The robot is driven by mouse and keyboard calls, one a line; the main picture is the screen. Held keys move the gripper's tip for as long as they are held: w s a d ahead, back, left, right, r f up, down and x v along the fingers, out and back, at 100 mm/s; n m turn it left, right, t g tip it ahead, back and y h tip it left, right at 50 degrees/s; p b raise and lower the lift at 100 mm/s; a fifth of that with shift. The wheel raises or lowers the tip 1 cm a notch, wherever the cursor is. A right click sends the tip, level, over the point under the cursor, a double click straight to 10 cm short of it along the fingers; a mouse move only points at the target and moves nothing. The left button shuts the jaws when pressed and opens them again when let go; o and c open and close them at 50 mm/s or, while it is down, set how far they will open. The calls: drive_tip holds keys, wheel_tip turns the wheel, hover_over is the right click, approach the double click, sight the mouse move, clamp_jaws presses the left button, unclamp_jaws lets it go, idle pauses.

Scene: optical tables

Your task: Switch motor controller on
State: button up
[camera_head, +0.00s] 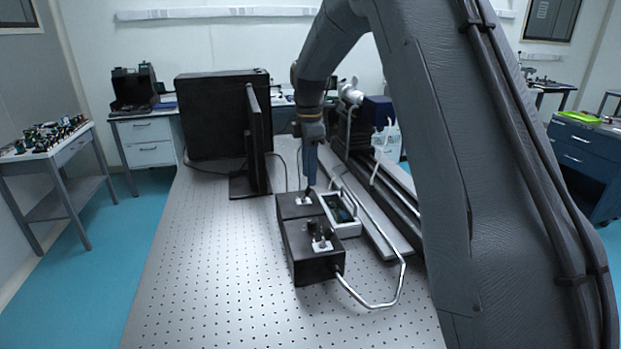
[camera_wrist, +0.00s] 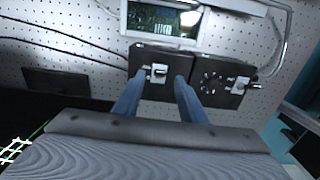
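Two black boxes with switches on light plates sit side by side on the perforated table; I cannot tell from any label which is the motor controller. The rear box (camera_head: 287,209) is at my gripper (camera_head: 309,190); its switch (camera_wrist: 158,72) shows in the wrist view. The near box (camera_head: 310,269) has a switch (camera_head: 321,244), dark knobs and a metal conduit. In the wrist view my gripper (camera_wrist: 159,80) is open, its two blue fingers apart on either side of the rear box's switch, with nothing held. Contact with the box or switch is unclear.
A white-framed device (camera_head: 357,231) with a dark window stands right beside the boxes. A bent metal conduit (camera_head: 400,283) loops at the right. A black monitor (camera_head: 255,140) stands at the left rear. The table's front left (camera_head: 215,285) is clear.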

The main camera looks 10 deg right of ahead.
sight(308, 191)
drive_tip(key=shift+f+p, duration=0.4)
drive_tip(key=shift+f, duration=1.4)
clamp_jaws()
